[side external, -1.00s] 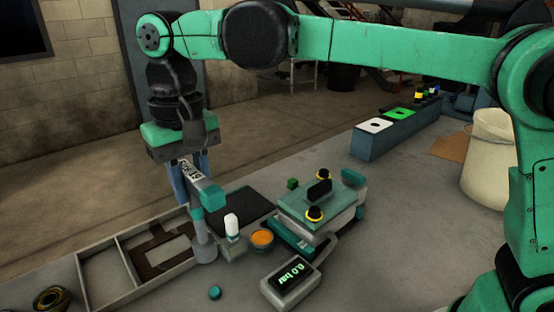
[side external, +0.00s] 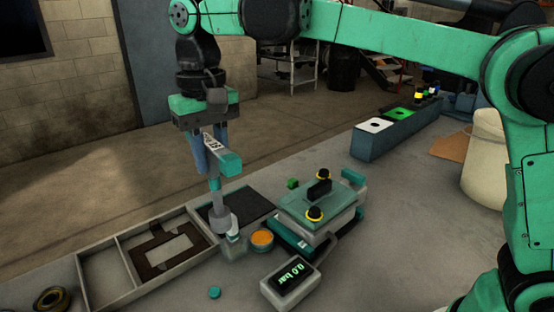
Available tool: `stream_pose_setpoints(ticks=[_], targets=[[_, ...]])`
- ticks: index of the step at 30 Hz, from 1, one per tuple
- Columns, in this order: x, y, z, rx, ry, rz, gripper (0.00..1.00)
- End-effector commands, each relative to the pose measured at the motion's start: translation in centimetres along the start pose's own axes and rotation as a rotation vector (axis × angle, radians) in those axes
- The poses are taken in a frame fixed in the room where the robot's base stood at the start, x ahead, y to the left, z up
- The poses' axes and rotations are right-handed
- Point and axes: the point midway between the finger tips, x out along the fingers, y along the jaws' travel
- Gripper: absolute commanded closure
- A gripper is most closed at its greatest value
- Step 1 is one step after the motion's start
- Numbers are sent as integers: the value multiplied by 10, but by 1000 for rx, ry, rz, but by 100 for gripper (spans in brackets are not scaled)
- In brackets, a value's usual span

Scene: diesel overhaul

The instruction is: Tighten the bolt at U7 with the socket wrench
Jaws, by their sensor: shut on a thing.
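I see no readable U7 mark, so I cannot tell which bolt is U7. The wrench is apart from both.
A divided tray (side external: 107,247) with a dark frame-shaped part lies left. A small white-topped holder (side external: 233,240), partly hidden by the socket, and an orange-filled cup (side external: 262,239) stand close by. A pressure display (side external: 290,279) reading 0.0 bar sits in front. A block with coloured pads (side external: 372,142) stands behind.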

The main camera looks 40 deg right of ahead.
Motion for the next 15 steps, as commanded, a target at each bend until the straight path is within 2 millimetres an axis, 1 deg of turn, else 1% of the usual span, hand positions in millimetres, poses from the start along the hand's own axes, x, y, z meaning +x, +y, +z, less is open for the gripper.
stream_pose_setpoints(ticks=[1,2,3,5,6,8,9,12,15], targets=[[-8,23,-10,44,0,0,100],[-13,36,-15,67,0,0,100],[-20,56,-21,99,0,0,100],[-31,87,-28,149,0,0,100],[-37,107,-30,182,0,0,100],[-44,138,-33,231,0,0,100],[-45,158,-35,264,0,0,100],[-40,202,-38,339,1,0,100],[-33,234,-38,395,1,0,100]])
